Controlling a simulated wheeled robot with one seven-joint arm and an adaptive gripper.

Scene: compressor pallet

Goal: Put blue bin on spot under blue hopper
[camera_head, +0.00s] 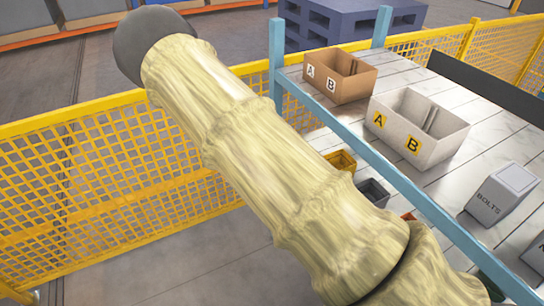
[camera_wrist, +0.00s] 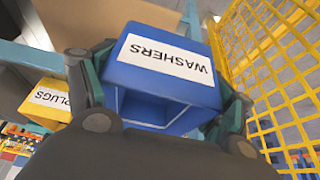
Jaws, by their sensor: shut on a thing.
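The blue bin (camera_wrist: 128,82) carries a white label reading WASHERS, which appears upside down in the wrist view. My gripper (camera_wrist: 162,92) has a finger on each side of this bin and is shut on it. The bin's open side faces the camera, and I see no contents in it. In the head view my arm covers the middle, and I can make out neither the gripper nor the blue bin. I cannot identify a blue hopper or the spot under it in either view.
A yellow bin (camera_wrist: 44,104) labelled PLUGS is left of the blue bin. Yellow mesh fencing (camera_wrist: 270,70) stands close on the right. The head view shows a blue rail (camera_head: 400,185), a brown box (camera_head: 345,82), a white box (camera_head: 430,138) and a BOLTS container (camera_head: 500,192).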

